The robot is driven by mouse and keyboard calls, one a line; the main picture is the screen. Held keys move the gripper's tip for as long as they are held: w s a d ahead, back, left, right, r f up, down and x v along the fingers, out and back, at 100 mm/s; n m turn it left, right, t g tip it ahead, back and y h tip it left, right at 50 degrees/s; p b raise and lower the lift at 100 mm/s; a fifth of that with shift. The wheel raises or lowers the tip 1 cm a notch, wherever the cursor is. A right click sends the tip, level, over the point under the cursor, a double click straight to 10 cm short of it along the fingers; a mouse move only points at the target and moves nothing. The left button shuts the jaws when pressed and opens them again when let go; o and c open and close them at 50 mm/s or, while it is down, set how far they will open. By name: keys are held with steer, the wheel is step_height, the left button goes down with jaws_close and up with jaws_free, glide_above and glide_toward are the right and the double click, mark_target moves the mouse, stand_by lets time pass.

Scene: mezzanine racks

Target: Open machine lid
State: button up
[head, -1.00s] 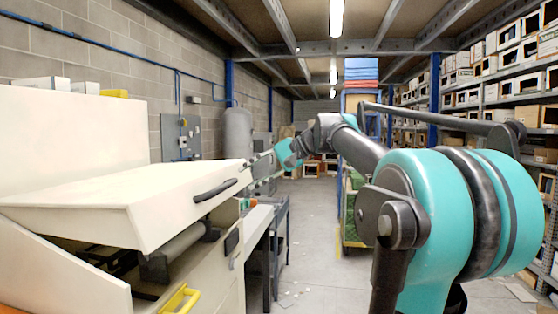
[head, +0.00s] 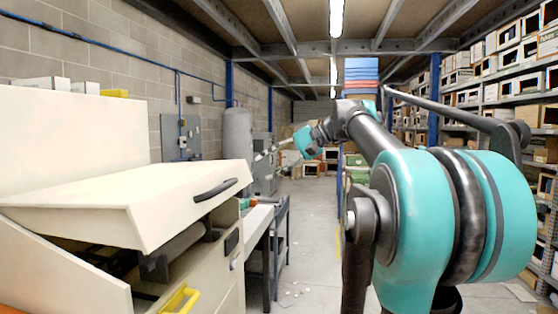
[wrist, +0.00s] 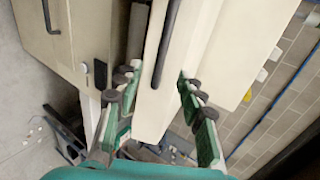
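The machine's cream lid (head: 130,195) is tilted, with a dark gap under its front edge. A black bar handle (head: 215,189) is on its front face. My gripper (head: 262,155) is to the right of the lid and apart from it in the head view. In the wrist view my gripper (wrist: 157,76) has its green fingers spread wide. The lid (wrist: 190,50) and its black handle (wrist: 167,42) appear between and beyond the fingertips. Nothing is held. Depth between fingertips and handle is hard to judge.
The machine body (wrist: 75,40) has a second dark handle. A yellow handle (head: 180,299) is low on its front. A dark-legged bench (head: 265,220) stands beyond it. Shelves of boxes (head: 500,80) line the right. The aisle floor (head: 310,215) is mostly clear.

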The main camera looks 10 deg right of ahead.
steer(key=v, duration=0.3)
stand_by(0.4)
steer(key=shift+c, duration=0.3)
